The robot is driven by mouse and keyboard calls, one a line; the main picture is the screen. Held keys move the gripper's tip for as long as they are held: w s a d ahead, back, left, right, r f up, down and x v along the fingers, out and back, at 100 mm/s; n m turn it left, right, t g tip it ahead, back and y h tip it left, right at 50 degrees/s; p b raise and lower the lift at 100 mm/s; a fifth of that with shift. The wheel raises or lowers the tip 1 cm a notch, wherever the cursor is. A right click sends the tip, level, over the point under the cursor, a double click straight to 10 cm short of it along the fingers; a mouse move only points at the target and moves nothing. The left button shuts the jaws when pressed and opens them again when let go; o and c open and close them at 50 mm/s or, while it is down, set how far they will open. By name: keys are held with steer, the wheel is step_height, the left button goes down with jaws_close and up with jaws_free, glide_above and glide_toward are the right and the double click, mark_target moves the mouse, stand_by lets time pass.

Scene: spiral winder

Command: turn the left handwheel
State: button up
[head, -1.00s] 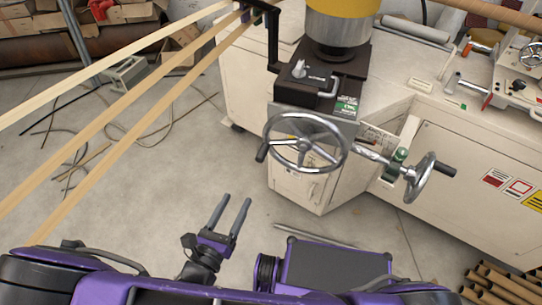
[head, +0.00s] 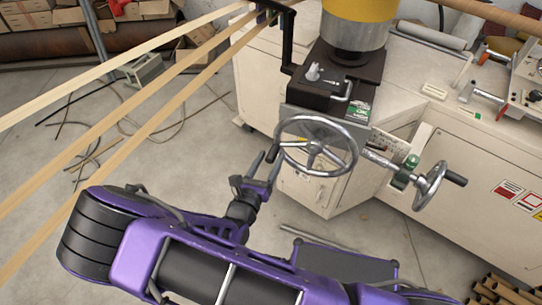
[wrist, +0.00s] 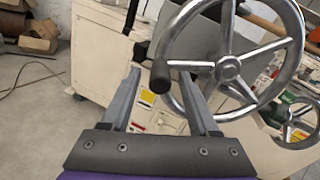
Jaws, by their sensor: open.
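The left handwheel (head: 315,148) is a chrome spoked wheel on the front of the machine. It shows large in the wrist view (wrist: 229,68). Its dark crank handle (wrist: 160,77) sticks out from the rim's left side toward the wrist camera. My gripper (head: 267,158) is at the wheel's lower left, near this handle. In the wrist view my gripper (wrist: 160,73) is open, and the handle's end appears between the two fingertips. I cannot tell how deep the handle lies between them or whether either finger touches it.
A second handwheel (head: 430,185) with a dark handle stands to the right on a threaded shaft. A white cabinet (head: 335,188) is below the wheels. Long tan strips (head: 120,115) cross the left side. The floor (head: 200,140) there holds some loose cables.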

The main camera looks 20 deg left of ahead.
steer(key=shift+w, duration=0.7)
jaws_close()
stand_by(1.0)
